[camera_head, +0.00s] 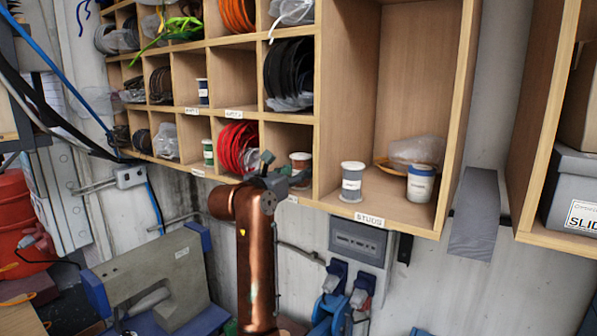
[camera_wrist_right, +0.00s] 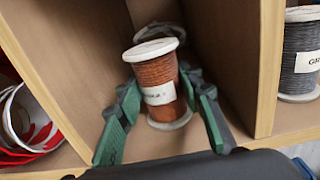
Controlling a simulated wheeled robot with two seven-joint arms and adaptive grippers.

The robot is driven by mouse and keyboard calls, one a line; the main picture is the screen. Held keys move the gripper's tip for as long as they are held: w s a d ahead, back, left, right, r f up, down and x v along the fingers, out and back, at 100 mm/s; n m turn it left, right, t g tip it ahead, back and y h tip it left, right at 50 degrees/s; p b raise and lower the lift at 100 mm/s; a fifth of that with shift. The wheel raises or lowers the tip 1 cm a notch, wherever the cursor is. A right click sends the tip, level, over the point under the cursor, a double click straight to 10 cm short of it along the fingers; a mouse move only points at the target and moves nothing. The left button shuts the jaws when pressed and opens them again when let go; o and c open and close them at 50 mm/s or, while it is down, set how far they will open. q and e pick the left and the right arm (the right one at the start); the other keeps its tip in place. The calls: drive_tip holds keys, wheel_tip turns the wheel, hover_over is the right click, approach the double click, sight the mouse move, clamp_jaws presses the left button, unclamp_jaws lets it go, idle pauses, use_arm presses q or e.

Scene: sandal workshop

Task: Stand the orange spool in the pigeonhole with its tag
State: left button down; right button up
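The orange spool (camera_wrist_right: 157,75), copper-orange with white flanges and a white label, is inside a wooden pigeonhole in the right wrist view, leaning slightly. In the head view the spool (camera_head: 300,158) shows partly behind my right gripper (camera_head: 281,170). The green fingers of my right gripper (camera_wrist_right: 160,88) lie against both sides of the spool. Whether its lower flange rests on the floor is hard to tell. Under this pigeonhole (camera_head: 305,127) a small white tag (camera_head: 292,199) is partly visible, its text unreadable. My left gripper is not in view.
Red coils (camera_head: 237,147) fill the pigeonhole to the left. A white-and-blue jar (camera_head: 421,185) stands in the large STUDS compartment.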

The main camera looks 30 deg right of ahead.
drive_tip(key=o, duration=0.4)
drive_tip(key=shift+r, duration=0.25)
drive_tip(key=b+v, duration=0.4)
drive_tip(key=v, duration=0.8)
drive_tip(key=shift+a, duration=0.1)
